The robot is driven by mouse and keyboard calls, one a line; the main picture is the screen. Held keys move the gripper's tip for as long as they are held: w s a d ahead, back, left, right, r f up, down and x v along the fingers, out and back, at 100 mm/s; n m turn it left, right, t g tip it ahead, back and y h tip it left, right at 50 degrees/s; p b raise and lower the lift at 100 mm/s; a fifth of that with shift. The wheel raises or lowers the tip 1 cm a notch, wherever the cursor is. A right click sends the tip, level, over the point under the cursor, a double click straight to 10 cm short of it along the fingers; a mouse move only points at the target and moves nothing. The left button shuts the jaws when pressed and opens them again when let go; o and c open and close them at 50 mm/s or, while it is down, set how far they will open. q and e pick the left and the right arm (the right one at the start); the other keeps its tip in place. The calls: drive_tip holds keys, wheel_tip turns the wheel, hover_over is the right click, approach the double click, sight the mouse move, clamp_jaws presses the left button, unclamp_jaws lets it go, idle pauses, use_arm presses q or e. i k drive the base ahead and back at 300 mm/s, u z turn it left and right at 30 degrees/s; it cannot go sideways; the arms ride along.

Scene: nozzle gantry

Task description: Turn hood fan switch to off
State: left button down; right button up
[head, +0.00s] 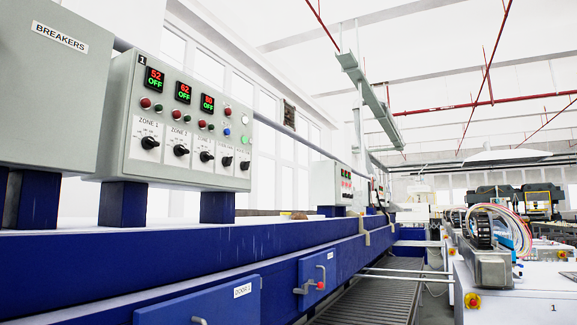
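A grey control panel (121,150) marked 1 stands on blue posts at the left, facing right. Along its lower part is a row of black rotary knobs. Three sit under labels that read as zones: the first (149,142), the second (180,150) and the third (206,156). A fourth knob (227,161) and a fifth knob (244,165) sit at the right end under small labels that I cannot read. I cannot tell which is the hood fan switch or how it is set. Neither of my grippers is in view.
A grey breakers box (45,90) stands left of the panel. Both are above a long blue machine housing (270,245) with doors and a red-tipped handle (320,285). A smaller panel (330,183) stands farther back. A white unit with cables (510,300) is at right.

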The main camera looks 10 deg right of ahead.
sight(244, 165)
drive_tip(key=z, duration=0.7)
drive_tip(key=i, duration=2.05)
drive_tip(key=u, duration=0.85)
